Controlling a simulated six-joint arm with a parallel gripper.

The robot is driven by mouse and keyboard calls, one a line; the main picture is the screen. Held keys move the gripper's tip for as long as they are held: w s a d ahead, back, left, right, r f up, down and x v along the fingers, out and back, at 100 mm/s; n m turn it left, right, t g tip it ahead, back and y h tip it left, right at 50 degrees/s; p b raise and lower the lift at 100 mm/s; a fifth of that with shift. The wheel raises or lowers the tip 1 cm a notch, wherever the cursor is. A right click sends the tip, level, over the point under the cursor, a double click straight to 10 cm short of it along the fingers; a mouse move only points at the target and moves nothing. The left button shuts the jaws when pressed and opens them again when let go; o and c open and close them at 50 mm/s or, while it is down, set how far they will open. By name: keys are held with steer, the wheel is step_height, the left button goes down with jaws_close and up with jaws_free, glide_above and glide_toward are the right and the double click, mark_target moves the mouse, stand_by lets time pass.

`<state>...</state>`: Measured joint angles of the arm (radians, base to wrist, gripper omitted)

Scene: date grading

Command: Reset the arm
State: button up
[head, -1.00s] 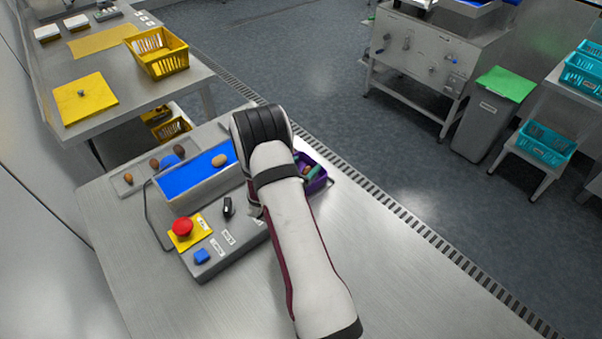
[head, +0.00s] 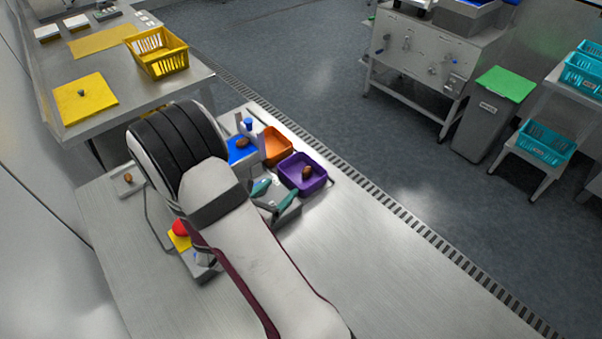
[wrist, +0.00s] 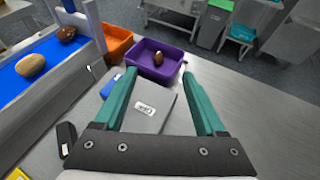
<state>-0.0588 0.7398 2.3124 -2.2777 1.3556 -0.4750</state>
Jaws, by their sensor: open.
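My gripper (head: 280,188) is open and empty, with its two teal fingers apart just in front of the purple tray (head: 313,186). In the wrist view the fingers of my gripper (wrist: 156,76) point toward the purple tray (wrist: 151,75), above a grey box top with a label. One brown date (head: 306,172) lies in the tray and also shows in the wrist view (wrist: 158,60). My arm hides most of the blue belt in the head view. On the belt (wrist: 48,56) in the wrist view lie a tan date (wrist: 30,65) and a dark brown date (wrist: 67,33).
An orange tray (head: 275,157) stands beside the purple one, near the belt's end. The red button (head: 180,227) is partly hidden by my arm. A pale tray (head: 133,187) with a brown date is at left. The steel table's right front is clear.

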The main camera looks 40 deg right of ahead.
steer(key=s+r+m+g+y, duration=0.1)
steer(key=s+r+m+g, duration=0.7)
steer(key=s+m, duration=0.55)
steer(key=s+a+r+m+y, duration=0.1)
steer(key=s+a+m+y, duration=0.2)
steer(key=a, duration=0.4)
steer(key=s+a+r+m+t+y, duration=0.1)
steer(key=s+a+m+y, duration=0.2)
steer(key=a+m+y, duration=0.2)
steer(key=s+a+r+m+t+y, duration=0.1)
steer(key=s+a+r+m+y, duration=0.1)
steer(key=s+a+m+y, duration=0.2)
steer(key=a+m+y, duration=0.1)
steer(key=a+m, duration=0.2)
steer(key=a, duration=0.1)
steer(key=shift+a, duration=0.4)
